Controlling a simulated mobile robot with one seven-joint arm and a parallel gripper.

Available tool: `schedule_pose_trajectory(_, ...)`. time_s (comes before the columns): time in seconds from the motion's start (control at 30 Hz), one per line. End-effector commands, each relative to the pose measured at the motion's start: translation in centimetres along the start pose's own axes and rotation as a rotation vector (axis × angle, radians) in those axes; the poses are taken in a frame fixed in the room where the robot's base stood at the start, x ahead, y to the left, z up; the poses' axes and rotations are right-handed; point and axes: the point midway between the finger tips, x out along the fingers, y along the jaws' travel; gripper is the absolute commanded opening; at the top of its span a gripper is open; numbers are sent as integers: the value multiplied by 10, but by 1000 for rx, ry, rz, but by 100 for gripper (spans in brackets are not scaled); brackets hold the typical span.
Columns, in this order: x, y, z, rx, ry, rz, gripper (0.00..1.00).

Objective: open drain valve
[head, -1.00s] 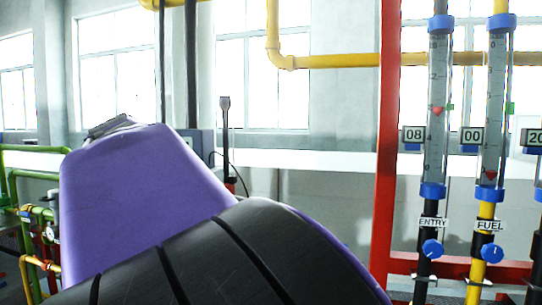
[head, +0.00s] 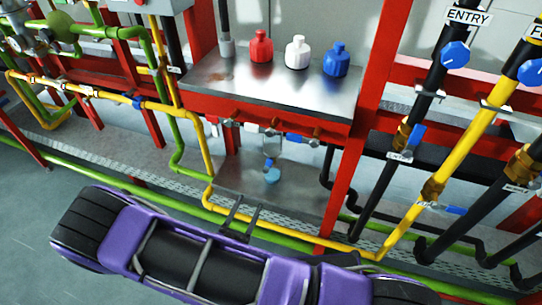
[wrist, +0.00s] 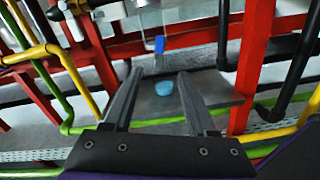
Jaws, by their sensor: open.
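My gripper (head: 246,204) is open and empty, with two dark fingers pointing toward the lower metal shelf. In the wrist view, the open fingers (wrist: 160,72) frame a light blue round piece (wrist: 164,88) on that shelf. A small blue handle (wrist: 159,44) hangs above it, beyond the fingertips and apart from them. In the head view, the blue handle (head: 294,137) is on pipework under the upper shelf, beside a clear vessel (head: 272,146). The light blue piece (head: 272,175) is below. No label marks the drain valve, so I cannot tell which valve it is.
Red, white and blue bottles (head: 297,52) stand on the upper metal shelf (head: 215,85). A red post (head: 349,175) rises right of the gripper. Yellow and green pipes (head: 290,238) run low in front. Black and yellow pipes with blue knobs (head: 454,55) stand right.

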Motion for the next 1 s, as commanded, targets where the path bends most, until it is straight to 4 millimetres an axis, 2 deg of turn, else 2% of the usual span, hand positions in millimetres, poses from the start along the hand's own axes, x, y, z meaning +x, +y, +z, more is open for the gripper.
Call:
schedule_pose_trajectory(0.13,6,-3,-2,-14,4,17,57)
schedule_pose_trajectory(0.27,26,-2,-2,-13,1,14,57)
schedule_pose_trajectory(0.7,122,-2,-3,-12,1,12,57)
schedule_pose_trajectory(0.9,155,0,-3,-12,2,13,57)
schedule_pose_trajectory(1.0,165,0,-3,-12,2,13,57)
